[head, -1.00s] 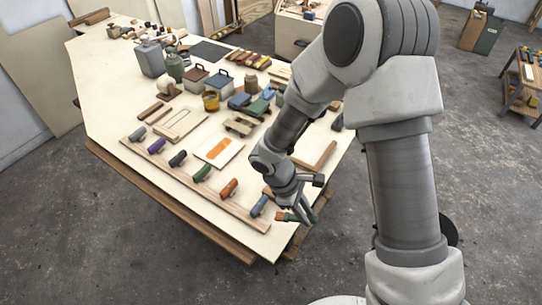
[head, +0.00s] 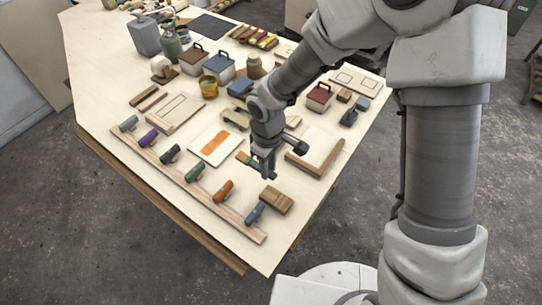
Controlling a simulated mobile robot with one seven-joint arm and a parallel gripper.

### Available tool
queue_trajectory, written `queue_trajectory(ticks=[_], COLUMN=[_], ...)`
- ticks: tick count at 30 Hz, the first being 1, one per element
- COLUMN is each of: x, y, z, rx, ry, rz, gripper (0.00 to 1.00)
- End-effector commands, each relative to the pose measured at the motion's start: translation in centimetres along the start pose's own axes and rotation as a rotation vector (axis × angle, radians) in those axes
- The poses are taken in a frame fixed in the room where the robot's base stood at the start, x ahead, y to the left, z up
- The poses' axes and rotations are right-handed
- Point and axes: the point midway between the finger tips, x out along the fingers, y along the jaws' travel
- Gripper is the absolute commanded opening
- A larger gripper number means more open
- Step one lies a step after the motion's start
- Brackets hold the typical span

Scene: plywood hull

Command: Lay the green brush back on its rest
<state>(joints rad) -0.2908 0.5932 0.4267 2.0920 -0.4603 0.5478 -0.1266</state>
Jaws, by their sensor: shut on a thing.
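My gripper (head: 268,172) is over the right part of the table, pointing down. It is shut on the green brush (head: 250,161), which sticks out to its left, with an orange patch near its outer end. The fingers partly hide the brush. I cannot tell its exact height above the table. A brown striped wooden block (head: 277,200) lies just below and right of the gripper in the picture, near the table edge. I cannot tell for sure which thing is the brush's rest.
A long wooden rail (head: 220,211) with several coloured handles runs along the front edge. A white panel with an orange patch (head: 214,147) lies left of the gripper. An L-shaped wooden frame (head: 318,163) lies to the right. Cans and boxes stand farther back.

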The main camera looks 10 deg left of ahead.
Motion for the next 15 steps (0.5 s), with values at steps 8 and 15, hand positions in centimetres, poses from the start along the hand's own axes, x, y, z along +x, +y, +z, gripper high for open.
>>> queue_trajectory(ticks=[8, 15], x=[0.9, 2.6], y=[0.0, 0.0], z=[0.3, 0.9], rx=[0.000, -0.001], ry=[0.003, 0.003], rz=[0.000, 0.000], gripper=[0.00, 0.00])
